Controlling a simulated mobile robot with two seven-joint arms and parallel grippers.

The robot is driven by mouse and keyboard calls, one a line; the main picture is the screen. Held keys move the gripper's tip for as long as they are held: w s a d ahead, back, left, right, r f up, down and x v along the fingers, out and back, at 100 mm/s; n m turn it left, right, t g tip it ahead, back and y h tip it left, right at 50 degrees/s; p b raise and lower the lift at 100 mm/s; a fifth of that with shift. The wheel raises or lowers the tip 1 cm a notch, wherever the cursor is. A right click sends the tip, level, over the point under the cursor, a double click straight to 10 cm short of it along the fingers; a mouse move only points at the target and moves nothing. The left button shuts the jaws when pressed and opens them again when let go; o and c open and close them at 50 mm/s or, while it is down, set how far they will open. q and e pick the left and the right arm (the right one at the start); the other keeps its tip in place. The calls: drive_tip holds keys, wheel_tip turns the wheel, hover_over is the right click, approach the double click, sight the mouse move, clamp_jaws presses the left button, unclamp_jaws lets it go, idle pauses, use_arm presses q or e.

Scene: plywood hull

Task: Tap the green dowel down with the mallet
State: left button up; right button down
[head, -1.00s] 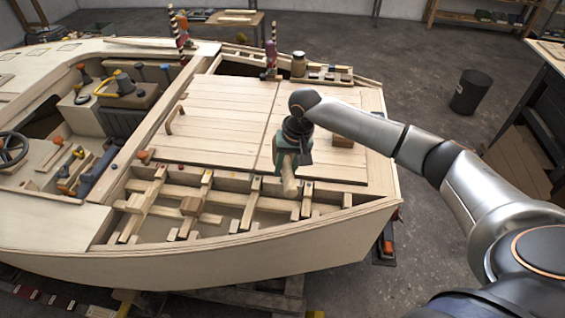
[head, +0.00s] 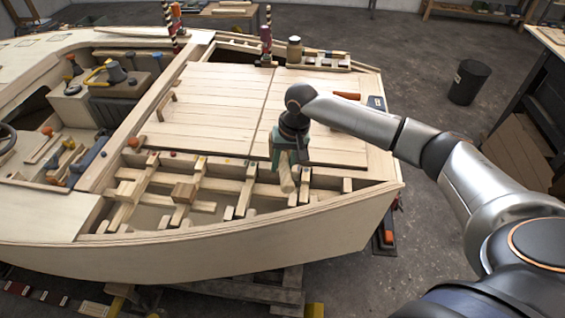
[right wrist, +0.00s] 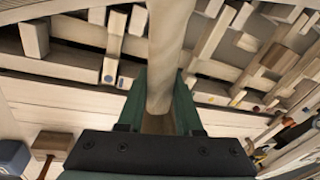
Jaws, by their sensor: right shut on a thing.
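My right gripper (head: 285,158) is shut on a pale, round wooden handle (head: 288,180), which looks like the mallet's. In the right wrist view the handle (right wrist: 168,50) runs from between the green-sided fingers (right wrist: 158,110) up past the top edge. No mallet head shows clearly. In the head view the gripper is above the near edge of the plank deck, by the open frame bays. My left gripper is not in view.
Open bays with wooden ribs (head: 240,190) lie along the hull's near side. A brown block (right wrist: 52,143) with a reddish handle lies on the deck (head: 215,105). A jar (head: 294,50) and small tray (head: 330,60) stand at the back. A dark bin (head: 468,82) is on the floor.

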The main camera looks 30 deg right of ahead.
drive_tip(key=shift+r+p, duration=0.2)
drive_tip(key=shift+p, duration=0.25)
drive_tip(key=shift+f, duration=0.15)
wheel_tip(320, 180, down, 5)
drive_tip(key=shift+b, duration=0.75)
drive_tip(key=shift+r, duration=0.35)
wheel_tip(320, 180, up, 5)
drive_tip(key=p, duration=0.6)
drive_tip(key=shift+f, duration=0.25)
